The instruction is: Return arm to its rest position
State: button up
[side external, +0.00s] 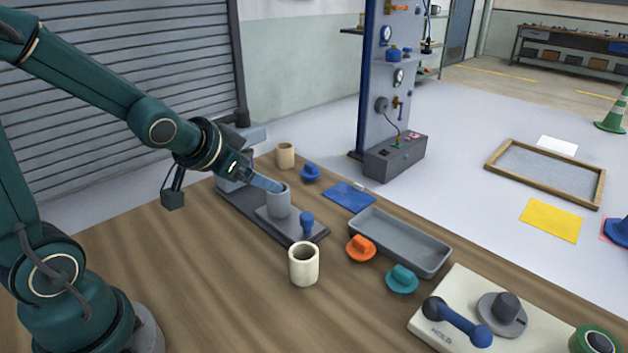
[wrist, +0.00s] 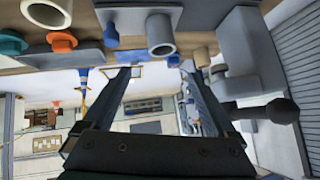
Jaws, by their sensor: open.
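My teal arm reaches in from the left in the side view, and my gripper (side external: 268,183) points to the right, with its tips beside the top of an upright grey cylinder (side external: 279,203). I cannot tell whether they touch it. In the wrist view my gripper (wrist: 157,70) has its two dark fingers wide apart with nothing held between them. The grey cylinder (wrist: 160,33) shows beyond the fingers there, on its fixture. The fixture (side external: 250,210) is a long dark base with a blue knob (side external: 307,222) at its near end.
A cream cup (side external: 304,264) stands in front, another (side external: 285,155) behind. A control panel (side external: 455,310) is at the lower right. The table's left front is clear.

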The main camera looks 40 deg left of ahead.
jog(key=s+d+r+g+h, duration=0.1)
jog(key=s+d, duration=0.3)
jog(key=s, duration=0.3)
jog(key=s+d+r+g+h, duration=0.1)
jog(key=s+d+r+g, duration=0.1)
jog(key=s+d, duration=0.3)
jog(key=s, duration=0.2)
jog(key=shift+s+d+h, duration=0.25)
jog(key=shift+s+h, duration=0.15)
